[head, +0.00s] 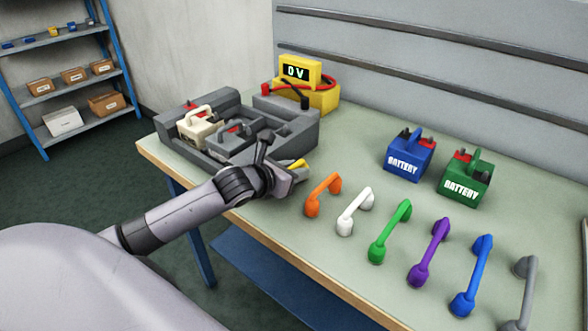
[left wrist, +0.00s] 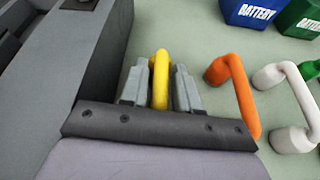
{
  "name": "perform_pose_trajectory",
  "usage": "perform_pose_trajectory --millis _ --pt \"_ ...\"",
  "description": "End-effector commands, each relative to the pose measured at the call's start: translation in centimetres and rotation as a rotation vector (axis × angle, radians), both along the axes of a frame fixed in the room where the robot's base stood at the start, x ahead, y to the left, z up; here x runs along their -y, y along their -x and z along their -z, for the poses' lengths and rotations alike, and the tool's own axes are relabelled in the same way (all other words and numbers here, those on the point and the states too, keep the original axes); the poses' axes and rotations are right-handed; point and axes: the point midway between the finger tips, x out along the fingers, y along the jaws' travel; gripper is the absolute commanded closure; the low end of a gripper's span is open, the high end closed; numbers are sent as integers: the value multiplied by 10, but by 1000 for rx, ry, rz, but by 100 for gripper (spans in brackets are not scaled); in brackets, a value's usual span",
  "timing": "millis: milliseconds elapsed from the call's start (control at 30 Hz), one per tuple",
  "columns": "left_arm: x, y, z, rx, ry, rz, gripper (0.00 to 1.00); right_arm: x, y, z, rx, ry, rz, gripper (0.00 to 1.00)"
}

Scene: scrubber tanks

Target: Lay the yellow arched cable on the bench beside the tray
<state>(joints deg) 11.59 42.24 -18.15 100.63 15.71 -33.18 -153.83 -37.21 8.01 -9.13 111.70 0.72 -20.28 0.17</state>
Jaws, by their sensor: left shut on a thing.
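My left gripper (head: 291,174) is shut on the yellow arched cable (head: 299,164), just right of the grey tray's near right corner. In the left wrist view the yellow cable (left wrist: 160,68) stands between the two grey fingers (left wrist: 160,90); its lower part is hidden by the gripper. I cannot tell whether the cable touches the bench (head: 345,260). The grey tray (head: 293,137) sits on the bench; its side wall (left wrist: 95,60) shows left of the gripper in the left wrist view. My right gripper is not in view.
An orange cable (head: 323,194) stands close to the right of my gripper, then a white cable (head: 354,212) and several others in a row. Blue (head: 408,160) and green (head: 464,180) batteries stand behind them. A cream battery (head: 197,130) is in the tray. A yellow meter (head: 318,95) stands behind it.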

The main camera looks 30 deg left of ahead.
Motion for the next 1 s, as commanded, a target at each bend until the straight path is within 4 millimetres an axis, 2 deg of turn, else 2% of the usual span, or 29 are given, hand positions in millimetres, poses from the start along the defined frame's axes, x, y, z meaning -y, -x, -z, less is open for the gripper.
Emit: perform_pose_trajectory --millis 200,233,300,333,700,1000 --pt "0 0 5 0 -2 1 100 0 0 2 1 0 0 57" --pt "0 0 5 0 -1 -1 66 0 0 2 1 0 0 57" --pt "0 0 4 0 -1 -1 44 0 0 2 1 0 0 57" --pt "0 0 4 0 -1 -1 40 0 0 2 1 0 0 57" --pt "-1 4 3 -1 -3 -1 40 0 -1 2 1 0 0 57" --pt "-4 37 -9 -2 -6 1 40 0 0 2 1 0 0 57"
